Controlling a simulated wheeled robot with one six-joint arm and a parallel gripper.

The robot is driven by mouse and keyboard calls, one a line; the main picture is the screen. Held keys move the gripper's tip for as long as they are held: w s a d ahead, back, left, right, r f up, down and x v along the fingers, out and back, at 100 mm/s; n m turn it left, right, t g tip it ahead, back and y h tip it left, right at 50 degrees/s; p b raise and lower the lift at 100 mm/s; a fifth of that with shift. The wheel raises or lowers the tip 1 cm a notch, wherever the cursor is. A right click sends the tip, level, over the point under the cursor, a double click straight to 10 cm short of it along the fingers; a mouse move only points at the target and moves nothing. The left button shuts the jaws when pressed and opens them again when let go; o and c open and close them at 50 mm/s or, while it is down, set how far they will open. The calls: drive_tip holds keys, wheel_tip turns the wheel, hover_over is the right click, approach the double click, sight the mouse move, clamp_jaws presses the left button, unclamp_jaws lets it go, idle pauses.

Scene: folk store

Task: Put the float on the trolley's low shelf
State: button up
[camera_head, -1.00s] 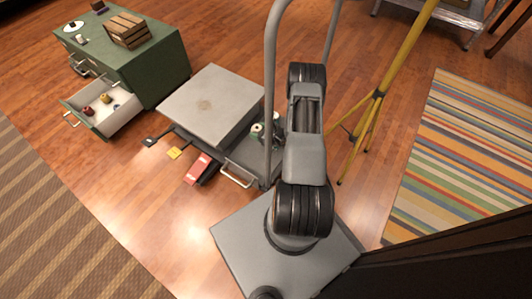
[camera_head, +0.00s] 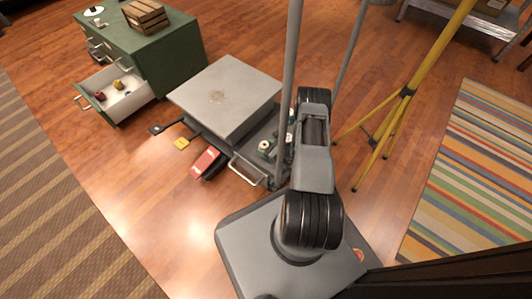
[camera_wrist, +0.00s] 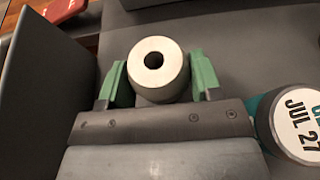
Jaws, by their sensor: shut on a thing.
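The float (camera_wrist: 172,85), a pale cream round piece with a dark hole in its end, sits between the green fingers of my gripper (camera_wrist: 155,78) in the wrist view. The fingers are shut on its two sides. Below it in that view is a dark grey surface (camera_wrist: 215,28), which looks like the trolley's low shelf. Whether the float touches it I cannot tell. In the head view the trolley (camera_head: 222,92) has a raised grey top, with the low shelf (camera_head: 248,160) beside it. My arm hides much of the gripper there.
A can with a "JUL 27" lid (camera_wrist: 299,126) stands close right of my gripper. A grey upright wall (camera_wrist: 42,85) is close on the left. Red pedal (camera_head: 206,161), yellow tripod (camera_head: 402,105) and green cabinet with an open drawer (camera_head: 118,108) stand around.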

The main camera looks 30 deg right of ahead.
drive_tip(key=shift+f+b, duration=0.4)
drive_tip(key=shift+f, duration=0.85)
drive_tip(key=shift+f, duration=0.15)
drive_tip(key=o, duration=0.9)
